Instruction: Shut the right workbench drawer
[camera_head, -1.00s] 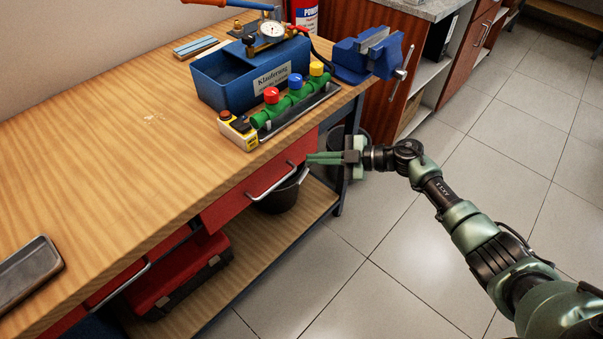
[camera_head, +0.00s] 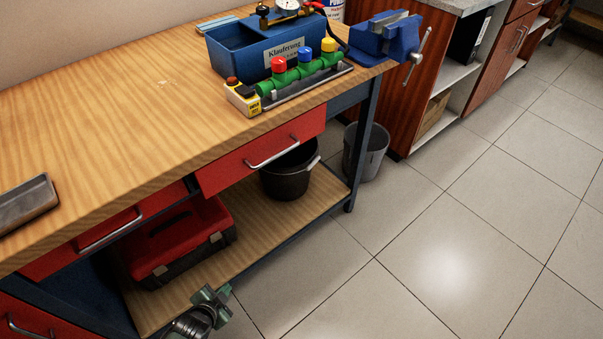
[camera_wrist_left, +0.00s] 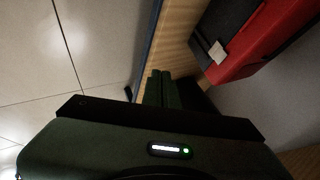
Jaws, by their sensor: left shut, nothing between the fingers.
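The right workbench drawer (camera_head: 240,170) has a red front with a metal bar handle (camera_head: 272,153), under the right part of the wooden workbench top (camera_head: 120,130). Its front seems to stand out a little further than the left red drawer (camera_head: 75,250); how far is hard to tell. My left gripper (camera_head: 212,297) is low at the bottom of the head view, in front of the lower shelf, below and apart from the drawer. Its closed, empty fingers show in the left wrist view (camera_wrist_left: 162,90). My right gripper is out of view.
A red toolbox (camera_head: 170,240) and a black bucket (camera_head: 288,175) stand on the lower shelf (camera_head: 250,230). A grey bin (camera_head: 365,155) is on the floor past the bench leg. A blue vise (camera_head: 385,35) and blue test pump box (camera_head: 245,50) are on top. The tiled floor is clear.

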